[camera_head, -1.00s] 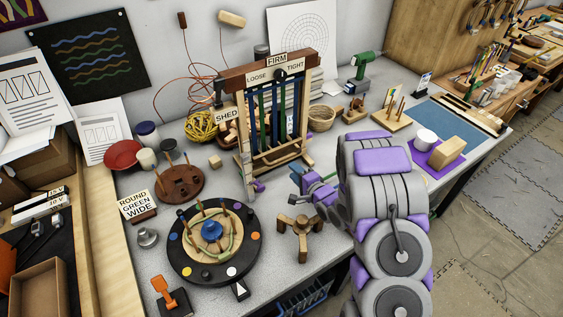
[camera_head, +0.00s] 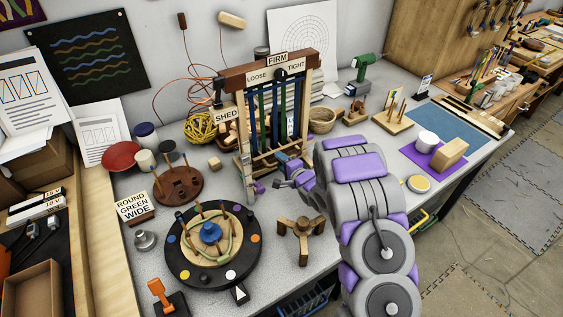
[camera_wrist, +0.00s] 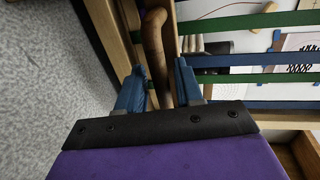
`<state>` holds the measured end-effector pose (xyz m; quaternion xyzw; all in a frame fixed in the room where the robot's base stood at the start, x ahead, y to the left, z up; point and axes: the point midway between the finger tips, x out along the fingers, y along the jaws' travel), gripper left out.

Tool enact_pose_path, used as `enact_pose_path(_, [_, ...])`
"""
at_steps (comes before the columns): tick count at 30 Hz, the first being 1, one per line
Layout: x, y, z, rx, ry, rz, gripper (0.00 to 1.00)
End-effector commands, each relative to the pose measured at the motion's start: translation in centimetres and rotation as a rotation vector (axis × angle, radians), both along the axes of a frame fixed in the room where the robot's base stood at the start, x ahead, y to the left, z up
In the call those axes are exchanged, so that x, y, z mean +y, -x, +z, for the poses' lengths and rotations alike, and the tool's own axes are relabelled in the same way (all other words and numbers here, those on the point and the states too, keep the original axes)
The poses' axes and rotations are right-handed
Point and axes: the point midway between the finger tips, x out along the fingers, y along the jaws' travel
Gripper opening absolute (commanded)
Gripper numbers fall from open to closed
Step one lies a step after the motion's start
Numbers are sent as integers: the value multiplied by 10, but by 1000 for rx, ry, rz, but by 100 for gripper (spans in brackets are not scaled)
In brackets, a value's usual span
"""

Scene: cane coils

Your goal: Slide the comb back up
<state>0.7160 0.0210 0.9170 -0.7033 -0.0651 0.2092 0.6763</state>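The wooden loom frame (camera_head: 239,150) stands upright in the middle of the bench with blue and green straps (camera_head: 290,112) strung down it. A pale wooden crossbar (camera_head: 268,160), which looks like the comb, sits low across the straps. My gripper (camera_head: 281,163) is at the lower right of the frame, partly hidden by my arm. In the wrist view, my gripper's blue fingers (camera_wrist: 160,88) are apart, on either side of a brown rounded wooden handle (camera_wrist: 156,45). I cannot tell whether they touch it. Green and blue straps (camera_wrist: 245,60) run to its right.
A dark round turntable with pegs (camera_head: 183,262) and a small wooden stand (camera_head: 301,229) are in front of the frame. A pegged disc (camera_head: 179,186) is on the left. A basket (camera_head: 321,120) and purple mat (camera_head: 420,153) are on the right.

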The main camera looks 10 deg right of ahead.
Motion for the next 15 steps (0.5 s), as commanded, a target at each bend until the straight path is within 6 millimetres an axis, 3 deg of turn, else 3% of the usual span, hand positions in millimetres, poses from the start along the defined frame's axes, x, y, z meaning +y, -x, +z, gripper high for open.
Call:
enact_pose_path(10, [0,0,0,1,0,0,2])
enact_pose_path(15, [0,0,-1,2,0,0,0])
